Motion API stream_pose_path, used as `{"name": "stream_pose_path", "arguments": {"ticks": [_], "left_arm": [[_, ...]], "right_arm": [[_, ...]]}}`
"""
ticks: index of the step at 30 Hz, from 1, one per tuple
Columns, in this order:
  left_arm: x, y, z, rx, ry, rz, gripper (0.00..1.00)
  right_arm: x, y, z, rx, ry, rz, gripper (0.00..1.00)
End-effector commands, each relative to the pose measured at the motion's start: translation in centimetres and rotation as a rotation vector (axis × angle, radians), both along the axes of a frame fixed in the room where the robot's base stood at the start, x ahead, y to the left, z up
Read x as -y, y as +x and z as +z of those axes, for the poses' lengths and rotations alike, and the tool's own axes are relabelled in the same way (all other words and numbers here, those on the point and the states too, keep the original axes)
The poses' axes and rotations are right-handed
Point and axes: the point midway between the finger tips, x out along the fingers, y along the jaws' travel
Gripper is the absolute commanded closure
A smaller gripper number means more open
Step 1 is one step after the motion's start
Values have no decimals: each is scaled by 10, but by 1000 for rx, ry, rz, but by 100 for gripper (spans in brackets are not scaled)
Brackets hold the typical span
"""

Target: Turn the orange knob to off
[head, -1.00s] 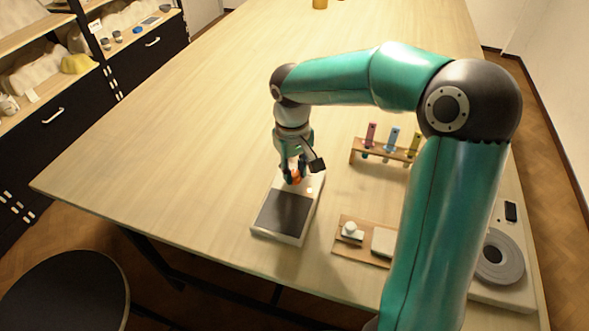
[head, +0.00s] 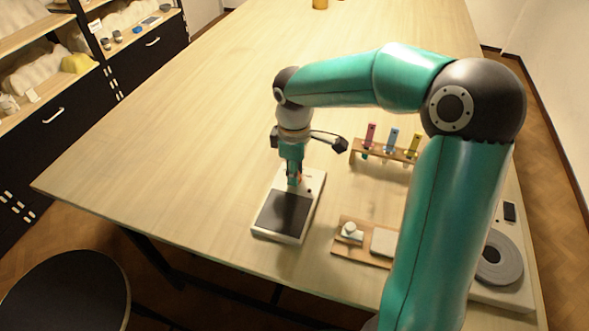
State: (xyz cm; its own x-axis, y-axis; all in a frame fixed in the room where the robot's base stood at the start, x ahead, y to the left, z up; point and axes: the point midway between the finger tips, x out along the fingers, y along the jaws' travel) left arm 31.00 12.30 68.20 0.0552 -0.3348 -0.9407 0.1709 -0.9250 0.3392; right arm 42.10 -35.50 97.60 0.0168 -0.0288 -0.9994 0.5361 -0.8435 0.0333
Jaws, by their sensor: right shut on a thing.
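A white device (head: 275,238) with a dark square plate (head: 284,211) on top sits near the front edge of the table. My right gripper (head: 294,181) points down at the far end of the device, beyond the dark plate. It is shut on the orange knob, which its fingers almost wholly hide, so I cannot read the knob's setting. My left gripper is not in view.
A wooden rack (head: 372,151) with colored tubes stands right of the gripper. A wooden tray (head: 344,250) with small white items lies right of the device. A grey disc (head: 487,270) is at far right. The table (head: 190,150) is clear to the left.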

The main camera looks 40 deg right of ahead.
Motion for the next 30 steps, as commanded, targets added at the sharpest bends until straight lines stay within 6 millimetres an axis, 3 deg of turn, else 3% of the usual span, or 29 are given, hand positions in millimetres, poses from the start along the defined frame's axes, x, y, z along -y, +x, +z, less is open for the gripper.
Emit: {"name": "stream_pose_path", "arguments": {"ticks": [20, 21, 24, 26, 30], "left_arm": [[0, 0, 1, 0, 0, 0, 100], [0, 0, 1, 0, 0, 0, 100], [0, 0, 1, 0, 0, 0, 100], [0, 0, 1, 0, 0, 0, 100], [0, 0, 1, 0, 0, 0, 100]], "right_arm": [[0, 1, 1, 4, -1, 84, 100], [0, 1, 1, 4, -1, 84, 73], [0, 1, 1, 4, -1, 84, 56], [0, 1, 1, 4, -1, 83, 49], [0, 1, 0, 3, 0, 83, 49]]}}
